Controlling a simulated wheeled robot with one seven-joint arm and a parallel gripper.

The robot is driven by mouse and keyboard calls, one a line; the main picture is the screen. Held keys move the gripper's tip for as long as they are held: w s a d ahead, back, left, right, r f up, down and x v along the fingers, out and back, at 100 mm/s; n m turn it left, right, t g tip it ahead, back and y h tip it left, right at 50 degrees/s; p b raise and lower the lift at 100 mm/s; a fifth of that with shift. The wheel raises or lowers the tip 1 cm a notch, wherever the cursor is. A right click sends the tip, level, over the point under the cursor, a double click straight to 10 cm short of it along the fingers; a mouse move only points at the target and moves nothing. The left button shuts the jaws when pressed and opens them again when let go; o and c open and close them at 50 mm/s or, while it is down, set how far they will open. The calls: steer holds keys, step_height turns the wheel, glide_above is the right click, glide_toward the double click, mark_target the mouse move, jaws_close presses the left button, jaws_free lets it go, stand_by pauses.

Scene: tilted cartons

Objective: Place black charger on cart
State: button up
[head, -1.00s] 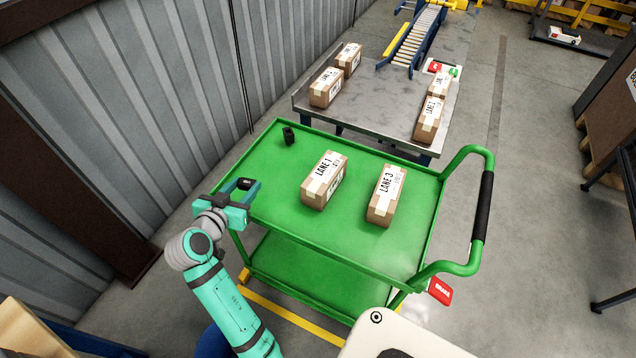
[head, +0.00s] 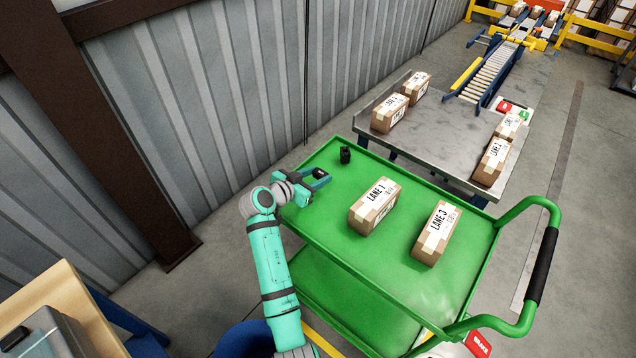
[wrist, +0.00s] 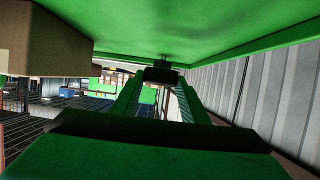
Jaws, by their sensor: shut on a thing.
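My gripper (head: 320,178) is shut on a small black charger (head: 320,172) over the left end of the green cart (head: 330,217). I cannot tell whether the held charger touches the cart top.
Two cartons, marked Lane 1 (head: 374,206) and Lane 3 (head: 436,234), stand on the cart to the right of my gripper. The cart top between gripper and cartons is clear. A grey table (head: 440,137) with several cartons lies beyond. A corrugated wall (head: 220,90) rises at left.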

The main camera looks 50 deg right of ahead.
steer(key=shift+w+d+f, duration=0.25)
steer(key=shift+d+f, duration=0.1)
steer(key=shift+f, duration=0.2)
steer(key=shift+w+d+f, duration=0.25)
steer(key=shift+d+f, duration=0.05)
steer(key=shift+f, duration=1.55)
steer(key=shift+f, duration=0.15)
steer(key=o, duration=1.1)
steer(key=shift+c, duration=0.2)
steer(key=shift+a+r, duration=0.25)
steer(key=shift+a, duration=0.05)
steer(key=v, duration=1.1)
steer(key=shift+s+a, duration=0.1)
steer(key=shift+a, duration=0.15)
